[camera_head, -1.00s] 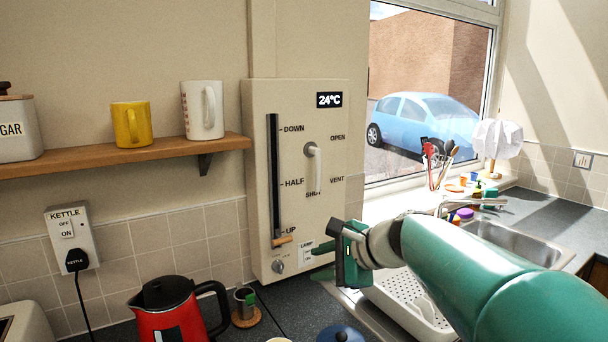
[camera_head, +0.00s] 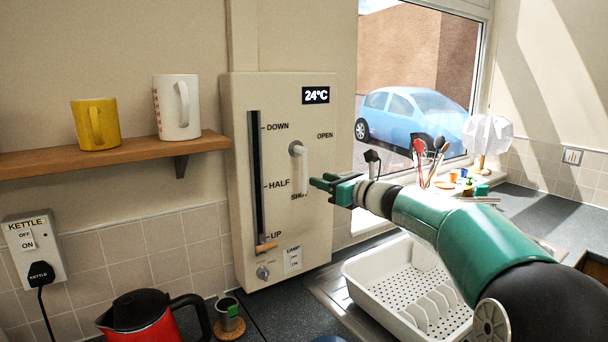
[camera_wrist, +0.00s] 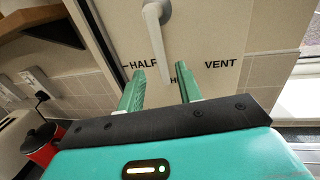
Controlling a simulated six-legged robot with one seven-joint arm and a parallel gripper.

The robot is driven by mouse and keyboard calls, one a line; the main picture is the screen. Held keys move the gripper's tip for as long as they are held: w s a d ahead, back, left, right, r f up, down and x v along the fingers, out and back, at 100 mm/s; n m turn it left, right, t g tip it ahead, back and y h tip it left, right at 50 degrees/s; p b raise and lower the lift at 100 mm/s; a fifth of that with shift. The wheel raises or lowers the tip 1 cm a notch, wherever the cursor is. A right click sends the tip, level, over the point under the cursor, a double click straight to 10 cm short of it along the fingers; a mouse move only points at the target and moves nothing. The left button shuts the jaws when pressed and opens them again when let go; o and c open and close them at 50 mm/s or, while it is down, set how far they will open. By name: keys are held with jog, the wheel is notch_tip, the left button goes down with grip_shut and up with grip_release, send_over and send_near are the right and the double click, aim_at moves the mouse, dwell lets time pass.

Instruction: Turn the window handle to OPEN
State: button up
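The white window handle (camera_head: 301,170) hangs straight down from its round pivot on the cream wall panel (camera_head: 285,240), pointing at the SHUT label. OPEN is printed to the upper right of the pivot. My gripper (camera_head: 322,182) is just right of the handle's lower part in the head view. In the wrist view my gripper (camera_wrist: 162,85) has its two green fingers spread wide with nothing between them. There the handle (camera_wrist: 160,45) stands just beyond the fingertips, between them in line, and does not appear gripped. The VENT label shows in the wrist view, right of the handle.
A black slider with a wooden knob (camera_head: 266,247) is left of the handle, at UP. A lamp switch (camera_head: 292,260) is below. A red kettle (camera_head: 145,318) and a white dish rack (camera_head: 395,290) stand below. A shelf (camera_head: 120,152) with mugs is at left.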

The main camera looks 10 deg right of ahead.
aim_at(304, 174)
jog(key=x, duration=0.8)
jog(key=shift+s, duration=0.15)
jog(key=shift+d, duration=0.1)
grip_shut()
